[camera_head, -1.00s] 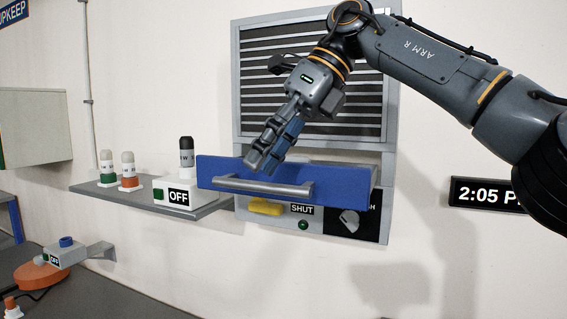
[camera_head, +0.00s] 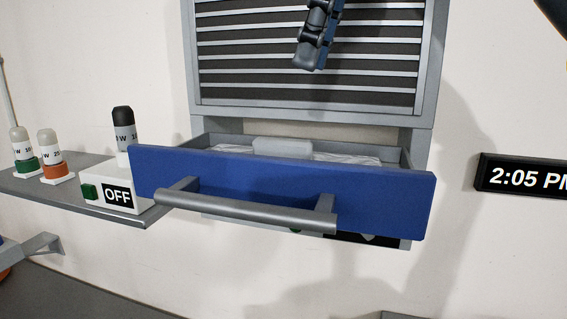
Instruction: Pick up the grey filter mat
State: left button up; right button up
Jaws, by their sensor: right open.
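The grey filter mat (camera_head: 345,158) seems to be the pale, pleated sheet inside the pulled-out drawer; only a thin strip of it shows above the drawer front. A light grey block (camera_head: 282,147) stands up at its middle, and I cannot tell whether it is part of the mat. The blue drawer front (camera_head: 300,190) with its grey bar handle (camera_head: 245,210) hides the rest. My right gripper (camera_head: 309,60) hangs fingers down, above the drawer and in front of the louvres, open and touching nothing. My left gripper is out of view.
The louvred grille (camera_head: 310,90) rises behind the drawer. At the left, a grey shelf (camera_head: 60,194) holds an OFF switch box (camera_head: 118,194) and several dark-, green- and orange-marked knobs or bottles. A clock (camera_head: 525,178) hangs at the right. The air above the drawer is free.

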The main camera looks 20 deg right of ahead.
aim_at(285, 140)
jog(key=shift+w+f, duration=0.85)
jog(key=shift+f, duration=0.15)
jog(key=shift+w+a+f, duration=0.15)
jog(key=shift+w+f, duration=0.15)
jog(key=shift+f, duration=0.2)
jog(key=shift+w+a+f, duration=0.1)
jog(key=shift+w+f, duration=0.15)
jog(key=shift+f, duration=0.25)
jog(key=shift+x, duration=0.9)
jog(key=shift+s+a+f, duration=0.2)
jog(key=shift+s, duration=0.1)
jog(key=shift+x, duration=0.8)
jog(key=x, duration=0.3)
jog(key=shift+w+d, duration=0.15)
jog(key=shift+f, duration=0.35)
jog(key=shift+w+f, duration=0.1)
jog(key=shift+f, duration=0.05)
jog(key=c, duration=0.8)
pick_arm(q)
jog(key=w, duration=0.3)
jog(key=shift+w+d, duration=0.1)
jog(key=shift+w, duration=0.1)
pick_arm(e)
grip_shut()
